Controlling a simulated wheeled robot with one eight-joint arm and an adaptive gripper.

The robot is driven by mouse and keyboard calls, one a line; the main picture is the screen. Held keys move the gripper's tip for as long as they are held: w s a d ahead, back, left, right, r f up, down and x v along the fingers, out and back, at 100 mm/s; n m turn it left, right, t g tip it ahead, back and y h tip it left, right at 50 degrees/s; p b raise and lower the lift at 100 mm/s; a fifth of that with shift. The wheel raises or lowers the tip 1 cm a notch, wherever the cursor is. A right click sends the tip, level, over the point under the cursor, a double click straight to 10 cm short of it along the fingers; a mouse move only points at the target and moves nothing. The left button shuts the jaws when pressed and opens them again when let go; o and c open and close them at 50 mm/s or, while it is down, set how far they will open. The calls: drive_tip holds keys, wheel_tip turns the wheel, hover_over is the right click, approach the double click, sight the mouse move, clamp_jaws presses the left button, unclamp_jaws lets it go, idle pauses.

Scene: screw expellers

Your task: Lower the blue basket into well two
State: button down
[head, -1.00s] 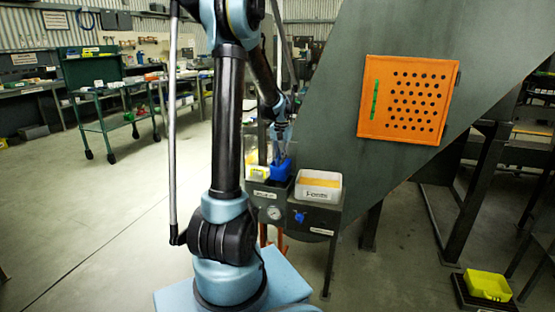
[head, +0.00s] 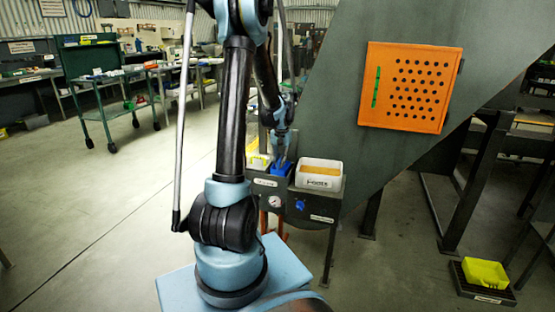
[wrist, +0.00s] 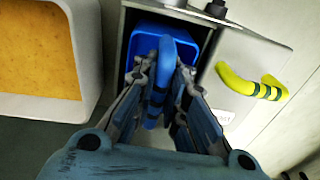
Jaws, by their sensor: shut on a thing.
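The blue basket (head: 281,169) sits low in a dark well of the grey machine's front unit, between a yellow-handled basket and a white tub. In the wrist view the blue basket (wrist: 172,42) is inside the well's rim (wrist: 127,50), and its blue handle arches up between my fingers. My gripper (wrist: 165,82) is shut on that handle; it also shows in the head view (head: 280,150), pointing down into the well. The basket's lower part is hidden in the well.
A white tub labelled Foots (head: 319,175) with orange contents stands right of the well. A basket with a yellow handle (wrist: 250,85) is on the other side. An orange perforated panel (head: 408,87) is above right. A yellow bin (head: 485,273) lies on the floor.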

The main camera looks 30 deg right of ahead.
drive_tip(key=shift+f, duration=2.9)
drive_tip(key=shift+d+f, duration=0.1)
drive_tip(key=shift+f, duration=0.65)
drive_tip(key=c, duration=1.5)
unclamp_jaws()
drive_tip(key=shift+c, duration=0.2)
drive_tip(key=o, duration=0.4)
drive_tip(key=shift+r, duration=5)
